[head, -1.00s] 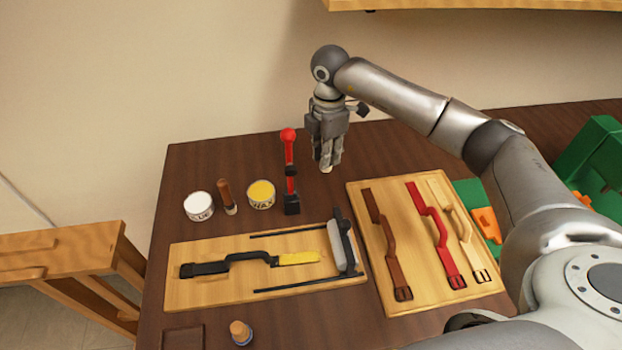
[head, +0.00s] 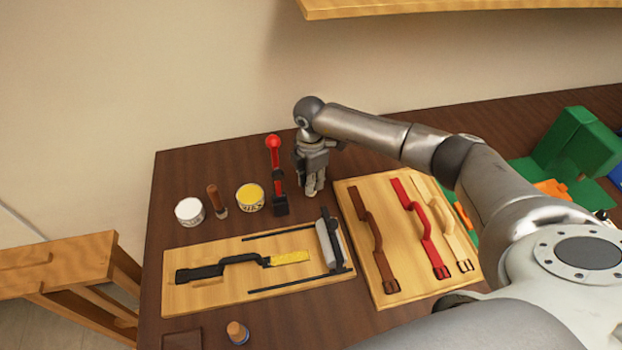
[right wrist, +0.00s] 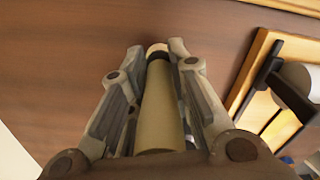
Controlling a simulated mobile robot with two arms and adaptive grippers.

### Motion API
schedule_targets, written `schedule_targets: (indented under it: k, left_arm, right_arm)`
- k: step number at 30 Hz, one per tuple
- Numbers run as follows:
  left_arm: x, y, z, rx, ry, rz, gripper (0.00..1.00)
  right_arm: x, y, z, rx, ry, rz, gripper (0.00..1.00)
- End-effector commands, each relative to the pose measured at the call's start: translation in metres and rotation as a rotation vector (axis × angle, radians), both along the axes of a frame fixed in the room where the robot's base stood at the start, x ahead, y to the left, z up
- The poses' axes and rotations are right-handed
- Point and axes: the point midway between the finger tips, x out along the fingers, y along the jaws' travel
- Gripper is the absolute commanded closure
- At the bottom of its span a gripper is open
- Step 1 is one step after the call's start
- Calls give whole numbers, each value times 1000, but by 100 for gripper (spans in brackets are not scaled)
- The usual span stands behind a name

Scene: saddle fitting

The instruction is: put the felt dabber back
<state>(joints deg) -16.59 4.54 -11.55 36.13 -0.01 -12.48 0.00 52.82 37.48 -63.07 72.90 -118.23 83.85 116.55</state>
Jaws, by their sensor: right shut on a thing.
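My right gripper (head: 313,188) is shut on a tan cylinder with a dark band and a pale tip, which I take to be the felt dabber (right wrist: 158,110). In the right wrist view the cylinder lies between the two fingers (right wrist: 160,48), its pale tip pointing away from the palm. In the head view the gripper points down, low over the dark table, just right of the red and black upright tool. The fingers hide most of the dabber there, and I cannot tell whether its tip touches the table. My left gripper is not in view.
The red and black upright tool (head: 277,170) stands close by. A yellow tin (head: 250,197), a brown-handled tool (head: 217,200) and a white tin (head: 189,211) stand left. A wooden knob (head: 237,332) stands nearest.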

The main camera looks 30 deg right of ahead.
Motion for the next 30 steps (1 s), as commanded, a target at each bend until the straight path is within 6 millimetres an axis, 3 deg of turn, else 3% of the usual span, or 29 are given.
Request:
schedule_targets:
  k: [4, 5, 10, 23, 30]
  left_arm:
    - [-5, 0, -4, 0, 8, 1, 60]
    - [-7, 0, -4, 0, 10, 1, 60]
    - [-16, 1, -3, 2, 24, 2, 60]
    - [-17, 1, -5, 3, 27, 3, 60]
    - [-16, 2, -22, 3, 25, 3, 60]
  right_arm:
    - [0, 0, -4, 0, 0, 0, 100]
    - [0, 0, -4, 0, 0, -1, 80]
    - [0, 0, -3, 0, 0, 0, 60]
    - [1, 0, 6, 1, -3, -1, 60]
    - [1, 0, 52, 0, -6, 0, 60]
